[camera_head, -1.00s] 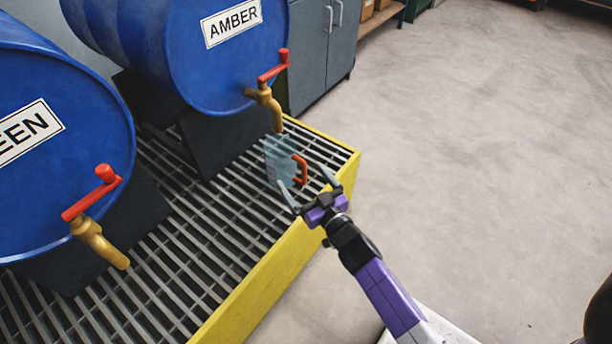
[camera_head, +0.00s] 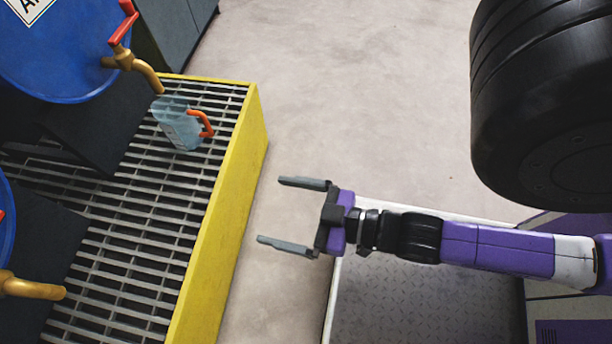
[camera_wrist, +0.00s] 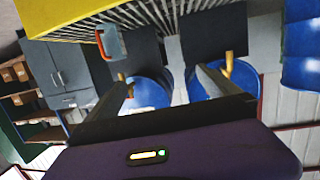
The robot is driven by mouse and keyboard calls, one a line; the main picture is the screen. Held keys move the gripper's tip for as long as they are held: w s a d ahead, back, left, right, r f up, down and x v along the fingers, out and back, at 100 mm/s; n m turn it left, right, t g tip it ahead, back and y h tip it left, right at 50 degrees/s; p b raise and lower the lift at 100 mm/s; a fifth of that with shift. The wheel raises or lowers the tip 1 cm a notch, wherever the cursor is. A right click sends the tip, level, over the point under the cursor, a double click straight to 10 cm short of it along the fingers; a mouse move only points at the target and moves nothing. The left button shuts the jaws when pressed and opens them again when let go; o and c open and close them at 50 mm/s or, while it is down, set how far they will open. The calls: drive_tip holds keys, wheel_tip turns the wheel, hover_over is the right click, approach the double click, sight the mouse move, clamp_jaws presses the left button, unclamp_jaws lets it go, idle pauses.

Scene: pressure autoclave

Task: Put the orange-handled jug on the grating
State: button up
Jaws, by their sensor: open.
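The clear bluish jug (camera_head: 178,124) with its orange handle (camera_head: 203,123) stands on the grating (camera_head: 150,215), near its far end, under the brass spout of the upper drum's tap. The handle points right, toward the yellow edge. The jug also shows in the wrist view (camera_wrist: 113,42), near the top. My gripper (camera_head: 292,213) is open and empty. It is apart from the jug, to the right of the grating's yellow side and lower in the head view. Its fingers also show in the wrist view (camera_wrist: 162,88).
Blue drums with brass taps (camera_head: 133,62) and red levers lie on dark stands along the grating's left side. The yellow side wall (camera_head: 222,205) bounds the grating. Grey cabinets (camera_head: 172,30) stand behind. The concrete floor (camera_head: 340,90) between is clear.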

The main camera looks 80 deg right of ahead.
drive_tip(key=s+a+r+y, duration=0.1)
drive_tip(key=s+a+r, duration=0.1)
drive_tip(key=s+r, duration=0.3)
drive_tip(key=shift+r+n+g, duration=0.25)
drive_tip(key=shift+n+g, duration=0.15)
drive_tip(key=shift+a, duration=0.1)
wheel_tip(320, 180, up, 25)
drive_tip(key=p, duration=2.5)
drive_tip(key=shift+r, duration=0.2)
